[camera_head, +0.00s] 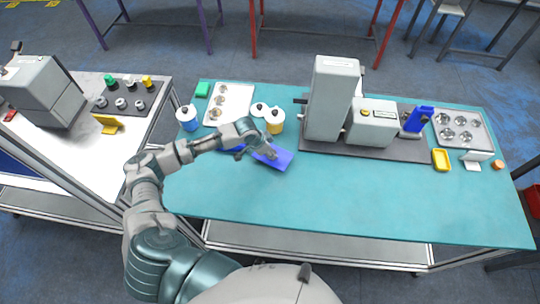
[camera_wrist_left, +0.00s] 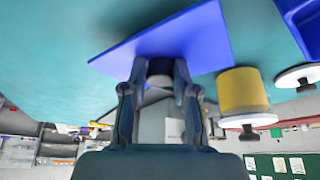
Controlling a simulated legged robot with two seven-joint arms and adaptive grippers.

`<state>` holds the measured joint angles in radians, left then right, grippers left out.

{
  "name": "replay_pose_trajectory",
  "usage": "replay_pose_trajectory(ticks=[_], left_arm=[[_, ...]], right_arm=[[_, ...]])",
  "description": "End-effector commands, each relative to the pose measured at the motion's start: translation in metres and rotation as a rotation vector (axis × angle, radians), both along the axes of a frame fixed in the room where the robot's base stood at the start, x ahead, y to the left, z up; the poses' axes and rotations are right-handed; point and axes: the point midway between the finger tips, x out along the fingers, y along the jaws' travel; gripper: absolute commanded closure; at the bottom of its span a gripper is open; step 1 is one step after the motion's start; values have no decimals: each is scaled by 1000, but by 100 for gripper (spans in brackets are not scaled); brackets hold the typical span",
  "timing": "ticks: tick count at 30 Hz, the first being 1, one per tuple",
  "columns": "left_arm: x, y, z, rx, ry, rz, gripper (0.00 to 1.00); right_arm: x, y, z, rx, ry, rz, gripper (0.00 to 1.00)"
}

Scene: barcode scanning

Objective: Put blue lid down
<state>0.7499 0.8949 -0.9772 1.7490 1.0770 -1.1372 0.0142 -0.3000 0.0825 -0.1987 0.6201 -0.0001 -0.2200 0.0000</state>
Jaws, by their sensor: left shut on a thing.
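The blue lid (camera_head: 277,160) is a flat blue plate over the left part of the teal table (camera_head: 330,185). In the left wrist view the lid (camera_wrist_left: 185,42) lies across my fingertips. My left gripper (camera_head: 264,150), also in the left wrist view (camera_wrist_left: 158,78), is shut on the lid at its middle. I cannot tell whether the lid touches the table. Another blue thing (camera_head: 232,148), perhaps a box, is partly hidden behind my left forearm; a blue corner (camera_wrist_left: 307,22) shows in the left wrist view. My right gripper is not in view.
A yellow-banded jar (camera_head: 275,128) stands close behind the lid, a blue-banded jar (camera_head: 186,125) to the left. A grey machine (camera_head: 331,100) stands at the back middle. A yellow tray (camera_head: 440,160) lies at right. The front middle of the table is clear.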

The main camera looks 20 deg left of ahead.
Motion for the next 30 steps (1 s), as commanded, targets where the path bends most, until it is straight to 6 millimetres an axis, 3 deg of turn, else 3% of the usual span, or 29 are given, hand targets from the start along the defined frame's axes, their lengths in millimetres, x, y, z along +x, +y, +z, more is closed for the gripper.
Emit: replay_pose_trajectory(ticks=[6,14,15,17,26,30], left_arm=[[-1,0,-27,2,2,-1,100],[-1,0,-29,2,1,-1,100],[-1,0,-29,2,1,-1,64],[-1,0,-29,2,1,-1,49],[-1,0,-29,2,1,-1,46],[-3,3,-19,1,-1,0,46]], right_arm=[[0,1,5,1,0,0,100],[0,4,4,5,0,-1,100],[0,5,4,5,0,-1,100],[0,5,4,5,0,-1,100],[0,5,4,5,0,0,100],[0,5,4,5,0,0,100]])
